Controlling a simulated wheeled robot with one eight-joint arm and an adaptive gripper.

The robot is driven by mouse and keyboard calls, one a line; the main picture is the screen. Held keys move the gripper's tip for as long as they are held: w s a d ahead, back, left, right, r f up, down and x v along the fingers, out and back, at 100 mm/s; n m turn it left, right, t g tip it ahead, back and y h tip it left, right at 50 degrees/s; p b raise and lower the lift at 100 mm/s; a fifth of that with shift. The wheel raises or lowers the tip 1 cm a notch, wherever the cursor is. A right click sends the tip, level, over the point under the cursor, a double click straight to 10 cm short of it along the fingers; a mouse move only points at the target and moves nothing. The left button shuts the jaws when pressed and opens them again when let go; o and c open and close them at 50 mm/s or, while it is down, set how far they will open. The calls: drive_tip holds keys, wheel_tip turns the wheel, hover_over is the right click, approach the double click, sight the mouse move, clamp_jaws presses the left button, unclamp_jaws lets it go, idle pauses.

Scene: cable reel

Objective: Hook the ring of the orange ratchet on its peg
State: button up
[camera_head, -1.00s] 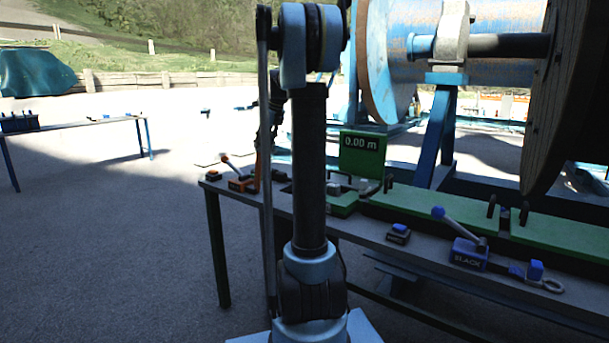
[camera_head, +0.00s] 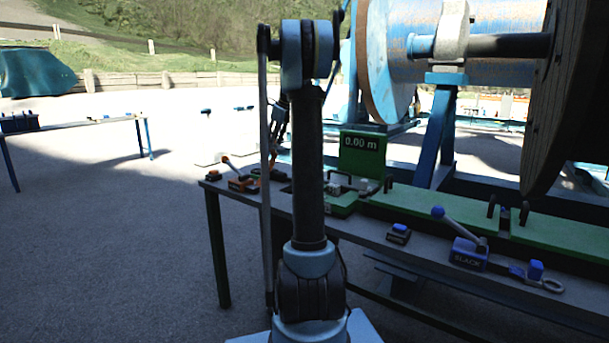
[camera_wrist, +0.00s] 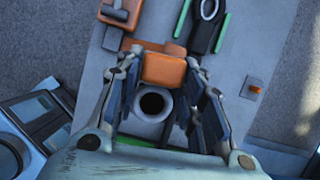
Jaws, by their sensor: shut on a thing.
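My gripper (camera_wrist: 165,82) is shut on an orange block (camera_wrist: 165,69) in the wrist view, which appears to be the body of the orange ratchet. A pale ring with a dark centre (camera_wrist: 167,102) shows just below the block, between my fingers. I cannot tell whether it is the ratchet's ring or something beneath. In the head view my gripper (camera_head: 272,158) is above the table's left end, partly behind my own arm. The held orange piece is small there. I cannot make out the peg with certainty.
Another orange block (camera_wrist: 118,11) lies on the grey table (camera_head: 375,237). A green box reading "0.00 m" (camera_head: 361,154) stands close to my arm. A blue SLACK box with a lever (camera_head: 469,253) and a blue ratchet with a ring (camera_head: 537,274) lie at the right.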

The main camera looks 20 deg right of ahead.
drive_tip(key=w+d+n, duration=0.2)
drive_tip(key=w+d, duration=1.6)
drive_tip(key=w, duration=0.3)
drive_tip(key=shift+n+g+y, duration=0.3)
drive_tip(key=shift+n+g, duration=0.1)
idle(1.2)
drive_tip(key=shift+w, duration=0.1)
wheel_tip(320, 180, down, 11)
idle(2.5)
drive_tip(key=shift+f, duration=0.5)
idle(0.7)
